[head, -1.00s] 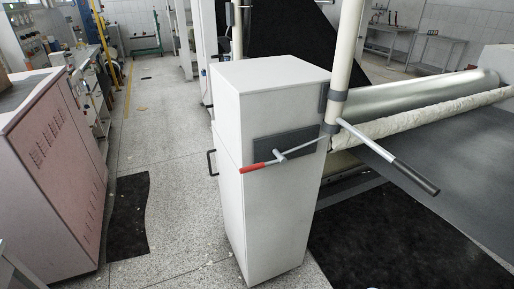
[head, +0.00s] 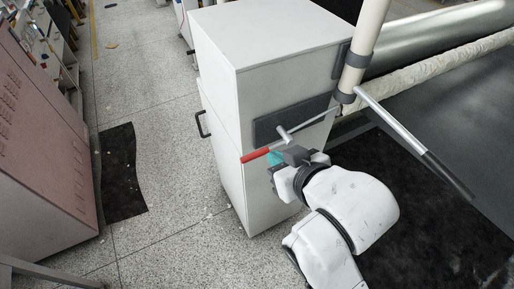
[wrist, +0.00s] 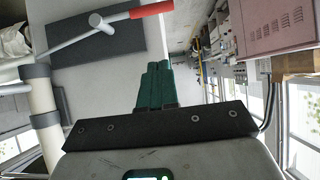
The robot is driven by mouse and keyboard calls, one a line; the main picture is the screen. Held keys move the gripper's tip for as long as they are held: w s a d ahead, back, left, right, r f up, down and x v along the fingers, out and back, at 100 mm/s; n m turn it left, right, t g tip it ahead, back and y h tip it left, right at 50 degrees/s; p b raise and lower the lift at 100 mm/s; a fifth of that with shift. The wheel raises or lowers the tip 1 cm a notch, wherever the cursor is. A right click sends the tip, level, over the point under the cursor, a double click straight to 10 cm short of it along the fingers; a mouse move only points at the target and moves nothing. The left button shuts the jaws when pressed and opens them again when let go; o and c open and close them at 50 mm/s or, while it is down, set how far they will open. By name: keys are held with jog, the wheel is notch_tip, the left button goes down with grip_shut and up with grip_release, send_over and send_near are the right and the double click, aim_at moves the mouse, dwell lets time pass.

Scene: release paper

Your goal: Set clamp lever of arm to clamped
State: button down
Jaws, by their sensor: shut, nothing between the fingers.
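A metal lever with a red grip (head: 256,155) is mounted on a dark plate (head: 265,130) on the front of a white cabinet. Its red end points down and left. A second, thicker lever with a black grip (head: 448,174) extends down and right from a grey collar on a cream post (head: 366,45). My gripper (head: 273,160) is just below and right of the red grip in the head view. In the wrist view, its teal fingers (wrist: 156,68) are together and empty, with the red grip (wrist: 152,9) above them and a visible gap between.
The white cabinet (head: 235,180) stands close in front of my gripper. A dark side handle (head: 201,124) sticks out from its left side. A pinkish machine (head: 35,150) stands at far left, with open floor between. A roller and dark table lie to the right.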

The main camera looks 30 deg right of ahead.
jog(key=b, duration=0.1)
send_over(256, 156)
jog(key=s, duration=0.2)
notch_tip(256, 156, down, 6)
jog(key=shift+a+f, duration=0.2)
jog(key=shift+f, duration=0.4)
jog(key=shift+a+f, duration=0.15)
jog(key=shift+f, duration=0.4)
jog(key=shift+w+f, duration=0.1)
jog(key=shift+f, duration=0.55)
